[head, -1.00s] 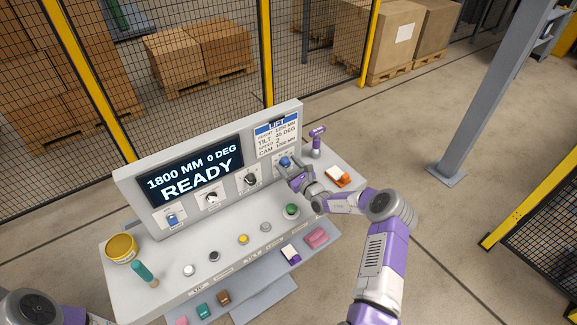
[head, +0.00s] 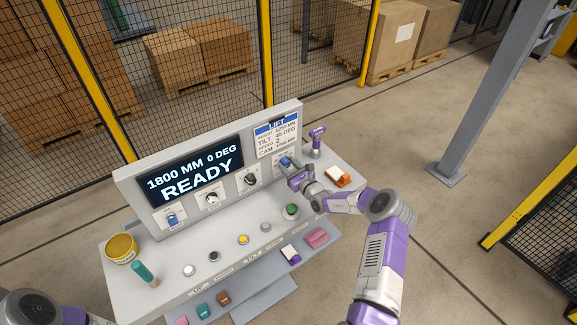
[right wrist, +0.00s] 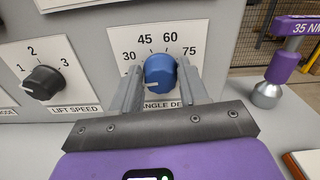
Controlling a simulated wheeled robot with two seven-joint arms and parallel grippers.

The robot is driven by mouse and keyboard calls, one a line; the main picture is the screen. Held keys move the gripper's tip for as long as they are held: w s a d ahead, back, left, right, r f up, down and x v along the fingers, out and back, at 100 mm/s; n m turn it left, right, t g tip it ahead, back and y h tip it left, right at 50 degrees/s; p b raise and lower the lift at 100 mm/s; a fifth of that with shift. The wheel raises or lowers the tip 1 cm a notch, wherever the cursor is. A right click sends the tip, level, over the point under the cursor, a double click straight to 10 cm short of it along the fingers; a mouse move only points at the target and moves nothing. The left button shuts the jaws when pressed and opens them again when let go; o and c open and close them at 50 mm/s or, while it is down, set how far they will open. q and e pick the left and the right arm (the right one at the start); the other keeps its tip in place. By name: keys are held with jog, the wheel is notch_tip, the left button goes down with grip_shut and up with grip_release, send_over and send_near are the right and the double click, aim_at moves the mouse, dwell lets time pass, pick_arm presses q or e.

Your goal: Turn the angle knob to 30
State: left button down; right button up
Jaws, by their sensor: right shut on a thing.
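The blue angle knob (right wrist: 160,72) shows in the right wrist view on a white scale plate marked 30, 45, 60 and 75. It also shows in the head view (head: 285,161) at the right end of the panel. My right gripper (head: 290,168) is shut on it, with one finger on each side in the right wrist view (right wrist: 160,84). I cannot read the knob's pointer position surely. The display (head: 190,172) reads 1800 MM, 0 DEG, READY. My left gripper is out of view; only part of my left arm shows at the lower left.
A black lift speed knob (right wrist: 43,83) is left of the blue knob. The lift card (head: 278,136) shows tilt 45 DEG. A purple-handled tool (head: 317,142) and an orange-and-white item (head: 338,176) stand to the right. Several buttons, including a green one (head: 291,210), lie in front.

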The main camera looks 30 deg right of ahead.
jog(key=m, duration=0.3)
jog(key=shift+m, duration=0.3)
jog(key=shift+d+m, duration=0.1)
jog(key=shift+m, duration=1.5)
jog(key=shift+f, duration=0.1)
jog(key=o, duration=0.9)
jog(key=shift+o, duration=0.2)
jog(key=s, duration=0.7)
jog(key=shift+s+d, duration=0.3)
